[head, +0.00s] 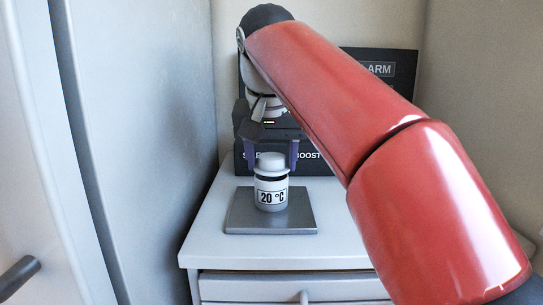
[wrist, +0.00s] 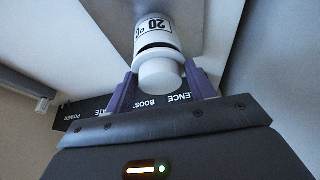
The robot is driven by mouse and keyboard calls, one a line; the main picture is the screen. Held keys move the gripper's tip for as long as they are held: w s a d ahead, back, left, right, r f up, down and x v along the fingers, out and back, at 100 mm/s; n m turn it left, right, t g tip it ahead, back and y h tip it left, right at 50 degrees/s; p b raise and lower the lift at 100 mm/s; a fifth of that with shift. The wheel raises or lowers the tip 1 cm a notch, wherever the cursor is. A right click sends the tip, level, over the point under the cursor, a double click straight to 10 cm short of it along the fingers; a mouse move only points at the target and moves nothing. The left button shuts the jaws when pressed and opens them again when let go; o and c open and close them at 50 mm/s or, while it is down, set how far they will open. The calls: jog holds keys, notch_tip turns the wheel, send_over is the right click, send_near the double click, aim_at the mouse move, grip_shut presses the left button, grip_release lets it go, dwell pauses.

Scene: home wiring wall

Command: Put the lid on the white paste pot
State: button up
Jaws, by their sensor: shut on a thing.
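The white paste pot (head: 270,198), labelled "20 °C", stands upright on a dark grey square plate (head: 238,217). A white lid (head: 271,161) with a round knob is directly above the pot's mouth, and my gripper (head: 271,166) is shut on it with a purple finger on each side. In the wrist view the lid (wrist: 160,75) sits between the fingers, in line with the pot (wrist: 153,22). A dark band shows between lid and pot in both views; I cannot tell whether they touch. My red arm does not hide the pot.
The plate lies on a white cabinet top (head: 205,235) with a drawer below. A black box with white lettering (head: 315,160) stands behind the pot, partly hidden by my arm. A grey panel (head: 145,120) rises at the left. The cabinet top beside the plate is clear.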

jog(key=shift+f, duration=0.45)
dwell(0.6)
jog(key=shift+r, duration=0.25)
jog(key=shift+r+p, duration=0.2)
jog(key=shift+p, duration=0.35)
jog(key=shift+s+a, duration=0.1)
jog(key=shift+f+b, duration=0.35)
jog(key=shift+f, duration=0.1)
dwell(1.2)
jog(key=shift+r, duration=0.2)
jog(key=shift+r+p, duration=0.25)
jog(key=shift+p, duration=0.05)
jog(key=shift+r, duration=0.1)
